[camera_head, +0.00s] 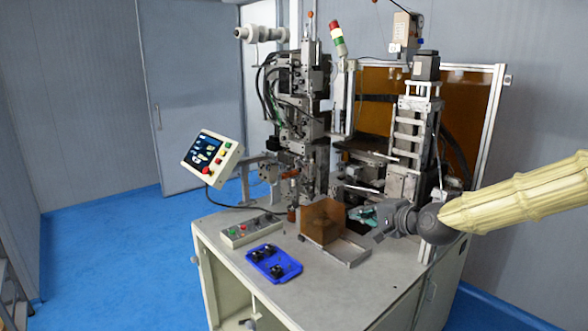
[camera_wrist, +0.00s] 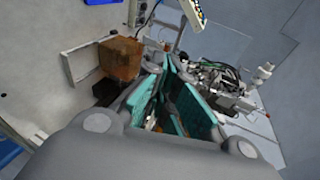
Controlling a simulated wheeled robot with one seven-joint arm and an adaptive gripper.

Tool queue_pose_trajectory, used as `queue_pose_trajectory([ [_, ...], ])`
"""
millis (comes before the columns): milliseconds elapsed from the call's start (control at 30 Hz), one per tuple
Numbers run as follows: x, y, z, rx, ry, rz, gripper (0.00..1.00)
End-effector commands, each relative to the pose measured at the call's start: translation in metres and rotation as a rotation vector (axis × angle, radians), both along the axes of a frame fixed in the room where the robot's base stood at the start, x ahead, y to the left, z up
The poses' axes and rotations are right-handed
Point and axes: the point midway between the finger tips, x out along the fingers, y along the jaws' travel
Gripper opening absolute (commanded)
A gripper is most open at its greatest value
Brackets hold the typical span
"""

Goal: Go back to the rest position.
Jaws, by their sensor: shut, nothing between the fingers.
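My gripper (camera_head: 366,215) is at the right side of the machine table, just right of a brown box, in the head view. Its teal fingers also show in the wrist view (camera_wrist: 172,75), with the tips together and nothing between them. The brown box (camera_head: 322,220) sits on the table by a metal plate; it also shows in the wrist view (camera_wrist: 121,58), left of the fingers. My arm reaches in from the right edge of the head view. The gap between the fingertips and the box is hard to judge.
The coil winder (camera_head: 305,120) stands behind the gripper on the table (camera_head: 330,290). A blue tray (camera_head: 289,268) with black parts lies at the front, near a button box (camera_head: 247,230). A control panel (camera_head: 212,158) stands at left. The blue floor (camera_head: 100,260) is open at left.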

Motion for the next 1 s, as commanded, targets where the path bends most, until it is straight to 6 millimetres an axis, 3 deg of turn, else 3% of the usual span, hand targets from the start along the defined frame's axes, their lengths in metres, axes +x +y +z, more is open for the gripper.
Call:
queue_pose_trajectory([
  [267,-0.01,0.007,-0.045,-0.061,0.04,0.018,0.0],
  [567,-0.034,0.015,-0.118,-0.164,0.105,0.05,0.0],
  [767,-0.072,0.023,-0.201,-0.287,0.185,0.105,0.0],
  [1000,-0.15,0.023,-0.317,-0.483,0.303,0.212,0.0],
])
